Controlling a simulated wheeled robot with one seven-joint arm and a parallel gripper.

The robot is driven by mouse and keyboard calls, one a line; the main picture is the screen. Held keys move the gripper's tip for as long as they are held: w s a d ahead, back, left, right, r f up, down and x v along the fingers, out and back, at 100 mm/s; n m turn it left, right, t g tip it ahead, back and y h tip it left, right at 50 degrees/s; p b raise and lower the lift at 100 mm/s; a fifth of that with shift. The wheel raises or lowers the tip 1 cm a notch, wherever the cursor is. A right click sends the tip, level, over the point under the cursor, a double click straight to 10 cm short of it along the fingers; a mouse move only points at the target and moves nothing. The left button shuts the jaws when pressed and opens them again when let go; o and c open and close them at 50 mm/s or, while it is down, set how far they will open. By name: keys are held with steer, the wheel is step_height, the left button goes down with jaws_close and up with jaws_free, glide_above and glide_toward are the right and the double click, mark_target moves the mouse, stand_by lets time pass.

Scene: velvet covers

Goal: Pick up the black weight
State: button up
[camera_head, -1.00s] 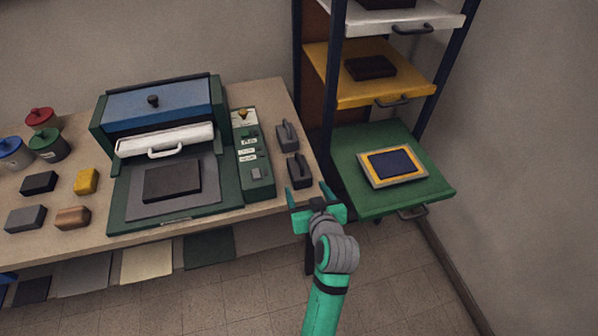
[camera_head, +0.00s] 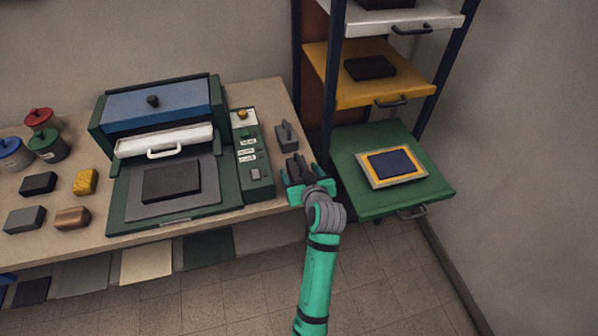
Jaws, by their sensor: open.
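The black weight (camera_head: 295,164) stands near the right edge of the table, beside the green control strip. It is a dark block with a handle on top, and my gripper hides its lower front part. My gripper (camera_head: 301,178) is open at the weight, with its fingers pointing away from the camera and one to each side of it. I cannot tell whether the fingers touch it. A similar grey weight (camera_head: 286,137) stands just behind it.
A green press (camera_head: 230,187) with a dark slab (camera_head: 171,182) fills the table's middle. Several blocks and lidded jars (camera_head: 47,145) stand at the left. At right, a rack's green shelf (camera_head: 425,192), bearing a framed panel (camera_head: 391,164), sits close to my gripper.

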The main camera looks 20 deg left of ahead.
steer(key=shift+w+a+f, duration=0.3)
steer(key=shift+w+a, duration=0.1)
steer(key=shift+w, duration=0.1)
steer(key=shift+c, duration=0.6)
jaws_close()
steer(key=shift+r, duration=0.25)
